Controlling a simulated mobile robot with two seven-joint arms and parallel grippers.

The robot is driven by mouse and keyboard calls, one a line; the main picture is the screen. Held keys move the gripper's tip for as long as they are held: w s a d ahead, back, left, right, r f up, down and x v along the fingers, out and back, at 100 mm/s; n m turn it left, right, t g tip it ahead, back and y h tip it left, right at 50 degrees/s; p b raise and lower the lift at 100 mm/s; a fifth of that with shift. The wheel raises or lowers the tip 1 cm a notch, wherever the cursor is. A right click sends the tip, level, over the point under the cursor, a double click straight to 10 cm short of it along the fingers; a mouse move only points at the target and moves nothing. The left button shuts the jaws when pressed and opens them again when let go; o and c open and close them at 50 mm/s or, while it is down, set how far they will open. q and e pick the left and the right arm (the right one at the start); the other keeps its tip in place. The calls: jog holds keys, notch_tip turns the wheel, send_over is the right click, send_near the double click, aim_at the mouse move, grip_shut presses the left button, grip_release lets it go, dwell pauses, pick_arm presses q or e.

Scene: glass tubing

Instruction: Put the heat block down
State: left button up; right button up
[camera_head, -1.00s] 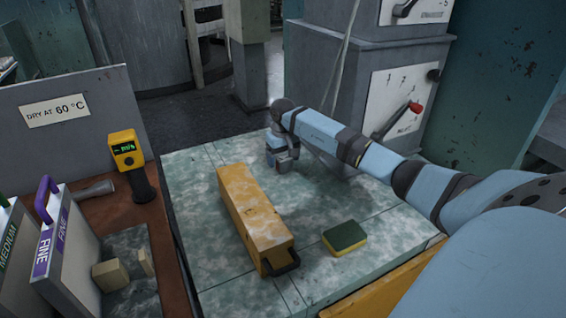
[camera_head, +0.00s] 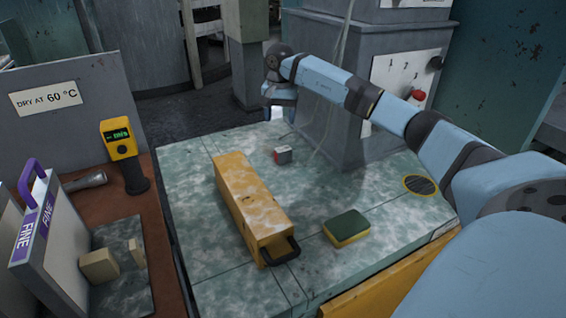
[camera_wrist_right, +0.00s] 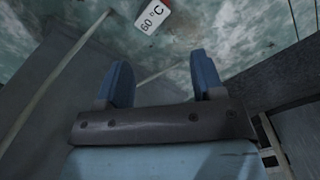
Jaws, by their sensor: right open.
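The heat block (camera_head: 283,155) is a small grey and red block standing on the mottled green bench top, beyond the yellow case. In the right wrist view the heat block (camera_wrist_right: 153,15) shows a white "60 °C" label and a red edge at the top of the picture. My right gripper (camera_head: 279,112) is raised above and behind the block, apart from it. In the wrist view my right gripper (camera_wrist_right: 162,68) has its two blue fingers spread with nothing between them. My left gripper is out of view.
A long yellow case (camera_head: 250,205) with a black handle lies on the bench top (camera_head: 205,262). A green and yellow sponge (camera_head: 346,227) lies right of it. A dark round disc (camera_head: 420,185) is at the right. A grey cabinet (camera_head: 345,145) stands close behind the block.

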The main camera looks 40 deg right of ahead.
aim_at(283, 149)
jog(key=f+m+b, duration=0.2)
jog(key=m, duration=0.1)
jog(key=s+f+m+b, duration=0.1)
jog(key=f+m+b, duration=0.1)
jog(key=f+m, duration=0.1)
jog(key=f+m+b, duration=0.2)
jog(key=m, duration=0.2)
jog(key=shift+s+d+f+b, duration=0.15)
jog(key=shift+d+f+b, duration=0.1)
jog(key=shift+b, duration=0.15)
jog(key=shift+f, duration=0.65)
jog(key=f, duration=0.1)
jog(key=f+b, duration=0.1)
jog(key=f, duration=0.2)
jog(key=shift+a+f+b, duration=0.25)
jog(key=shift+b, duration=0.15)
jog(key=shift+f, duration=0.15)
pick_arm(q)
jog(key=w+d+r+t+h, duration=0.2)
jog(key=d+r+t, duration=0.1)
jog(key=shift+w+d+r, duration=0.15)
pick_arm(e)
jog(key=c, duration=1.1)
jog(key=shift+r, duration=0.25)
